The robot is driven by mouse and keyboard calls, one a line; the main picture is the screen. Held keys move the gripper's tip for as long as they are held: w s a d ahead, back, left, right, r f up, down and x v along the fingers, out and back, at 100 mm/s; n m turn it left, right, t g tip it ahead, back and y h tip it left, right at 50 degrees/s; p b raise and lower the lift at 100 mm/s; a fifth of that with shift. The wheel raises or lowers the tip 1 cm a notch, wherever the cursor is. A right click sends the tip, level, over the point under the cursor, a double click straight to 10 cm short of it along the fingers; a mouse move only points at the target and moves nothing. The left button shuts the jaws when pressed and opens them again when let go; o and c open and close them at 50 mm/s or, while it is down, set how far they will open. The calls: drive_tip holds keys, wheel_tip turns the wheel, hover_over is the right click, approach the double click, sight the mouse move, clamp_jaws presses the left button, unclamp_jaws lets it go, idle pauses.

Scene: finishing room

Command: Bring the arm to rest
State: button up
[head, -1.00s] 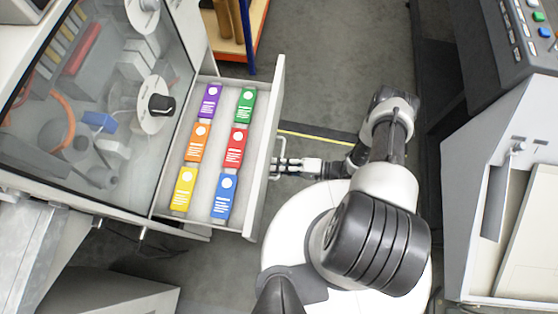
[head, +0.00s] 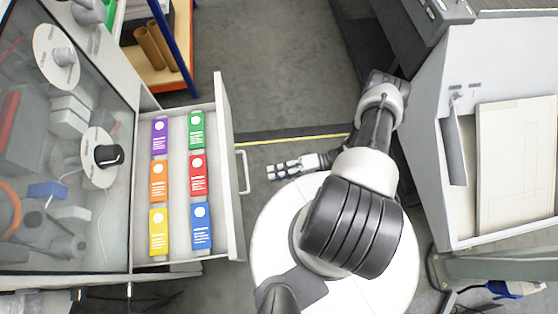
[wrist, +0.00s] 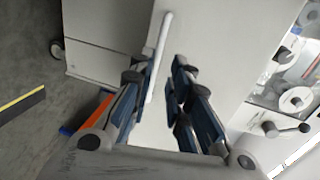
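My gripper (head: 272,172) is beside the open drawer (head: 226,185), to the right of its bar handle (head: 243,172), with a gap between them. The pale handle (wrist: 160,42) shows beyond the fingers against the drawer front (wrist: 205,35). My arm is folded over my white round base, bent at the elbow.
The drawer holds purple (head: 160,137), green (head: 196,131), orange (head: 158,180), red (head: 198,175), yellow (head: 158,231) and blue (head: 201,226) packets. A glass-fronted cabinet (head: 60,170) stands left. A grey machine (head: 460,200) stands close on the right. Floor (head: 270,70) is clear ahead.

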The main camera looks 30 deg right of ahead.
drive_tip(key=shift+s+d+r, duration=0.1)
drive_tip(key=shift+s+d, duration=0.05)
drive_tip(key=shift+d, duration=0.2)
idle(0.3)
drive_tip(key=w+d+r+n+g+h, duration=0.2)
drive_tip(key=w+r+g+h, duration=0.15)
drive_tip(key=r, duration=1.05)
drive_tip(key=w+d+r+n+g+h, duration=0.15)
drive_tip(key=w+r+g, duration=0.25)
drive_tip(key=r, duration=1)
drive_tip(key=s+a+r+t+h, duration=0.3)
drive_tip(key=s+r, duration=0.3)
drive_tip(key=r, duration=0.5)
drive_tip(key=s+a+r+t+h, duration=0.4)
drive_tip(key=s+r+h, duration=0.2)
drive_tip(key=r, duration=0.6)
drive_tip(key=shift+s+a+h, duration=0.2)
drive_tip(key=shift+s+h, duration=0.1)
drive_tip(key=shift+s, duration=0.5)
drive_tip(key=shift+n, duration=0.25)
